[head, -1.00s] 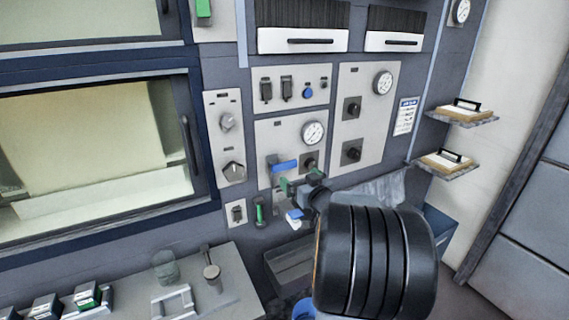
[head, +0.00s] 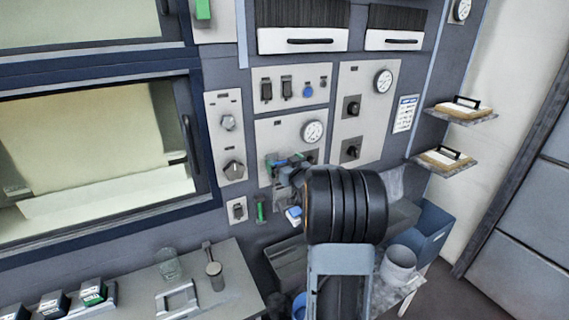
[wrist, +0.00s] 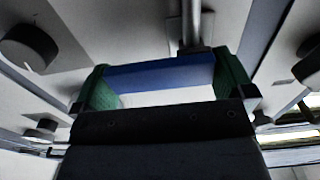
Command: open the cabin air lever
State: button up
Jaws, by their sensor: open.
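The lever has a blue handle (head: 281,162) and sits on the pale panel below a round gauge. My gripper (head: 284,168) is right at it and covers much of it in the head view. In the wrist view the blue handle (wrist: 160,75) lies crosswise between the two green finger pads of my open gripper (wrist: 165,88). A grey stem (wrist: 190,35) meets the handle from above. I cannot tell whether the pads touch the handle.
Dark knobs (head: 351,107) sit on the panel to the right, and a grey knob (head: 234,170) to the left. A green handle (head: 261,212) and a blue-and-white item (head: 294,215) are below. A bench (head: 240,275) with small items is at lower left.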

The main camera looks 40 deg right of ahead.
jog(key=shift+c, duration=0.3)
jog(key=c, duration=0.8)
jog(key=shift+c, duration=0.2)
